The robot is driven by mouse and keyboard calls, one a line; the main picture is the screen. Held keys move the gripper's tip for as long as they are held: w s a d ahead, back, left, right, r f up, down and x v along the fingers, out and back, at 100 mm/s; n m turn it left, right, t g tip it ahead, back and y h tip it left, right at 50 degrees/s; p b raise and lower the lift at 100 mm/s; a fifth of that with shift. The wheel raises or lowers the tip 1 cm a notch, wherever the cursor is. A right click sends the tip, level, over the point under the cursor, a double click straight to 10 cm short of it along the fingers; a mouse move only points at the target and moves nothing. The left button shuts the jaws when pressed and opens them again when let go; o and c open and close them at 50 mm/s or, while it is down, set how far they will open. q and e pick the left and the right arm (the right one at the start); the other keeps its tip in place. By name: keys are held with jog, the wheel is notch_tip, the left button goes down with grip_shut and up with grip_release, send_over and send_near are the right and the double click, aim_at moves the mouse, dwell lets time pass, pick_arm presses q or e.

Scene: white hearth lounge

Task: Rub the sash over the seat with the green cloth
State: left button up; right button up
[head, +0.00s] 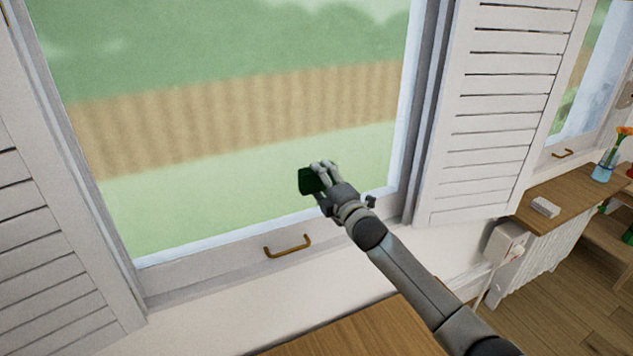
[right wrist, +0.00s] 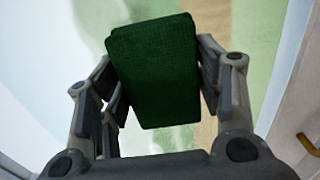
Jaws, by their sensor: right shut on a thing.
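The window sash (head: 230,274) is a white frame around a large pane (head: 240,190), with a brass handle (head: 288,247) on its bottom rail. My right gripper (head: 318,178) is in front of the lower right part of the pane, shut on the green cloth (head: 306,181). In the right wrist view the cloth (right wrist: 153,70) is a dark green folded block between the fingers. I cannot tell whether the cloth touches the glass. A wooden surface (head: 365,332) below the window may be the seat. My left gripper is not in view.
White louvred shutters stand on the left (head: 45,240) and right (head: 500,110) of the sash. At the right, a wooden shelf (head: 570,195) holds a small white block (head: 545,207) and a glass vase (head: 606,166) with an orange flower. A white wall box (head: 505,241) is below the right shutter.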

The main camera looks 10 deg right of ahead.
aim_at(305, 187)
jog(key=shift+w+d+r, duration=0.1)
jog(key=shift+w+d, duration=0.1)
jog(key=shift+d, duration=0.8)
jog(key=shift+w+d+r, duration=0.1)
jog(key=shift+w+d, duration=0.1)
jog(key=shift+d, duration=0.8)
jog(key=shift+w+d+f+p, duration=0.1)
jog(key=shift+w+d+p, duration=0.05)
jog(key=shift+d, duration=0.75)
jog(key=shift+w+d+f+p, duration=0.1)
jog(key=shift+w+d+p, duration=0.1)
jog(key=shift+d, duration=0.7)
jog(key=shift+w+d+p, duration=0.1)
jog(key=shift+w+d, duration=0.05)
jog(key=shift+d, duration=0.75)
jog(key=shift+w, duration=0.1)
jog(key=shift+a, duration=0.2)
jog(key=shift+s+a, duration=0.2)
jog(key=shift+a, duration=0.7)
jog(key=shift+s+a, duration=0.25)
jog(key=shift+a, duration=0.7)
jog(key=shift+s+a, duration=0.2)
jog(key=shift+a, duration=0.7)
jog(key=shift+s+a, duration=0.3)
jog(key=shift+a, duration=1.15)
jog(key=shift+s+a, duration=0.25)
jog(key=shift+a, duration=1.2)
jog(key=shift+s+a, duration=0.3)
jog(key=shift+a, duration=1.15)
jog(key=shift+d, duration=0.1)
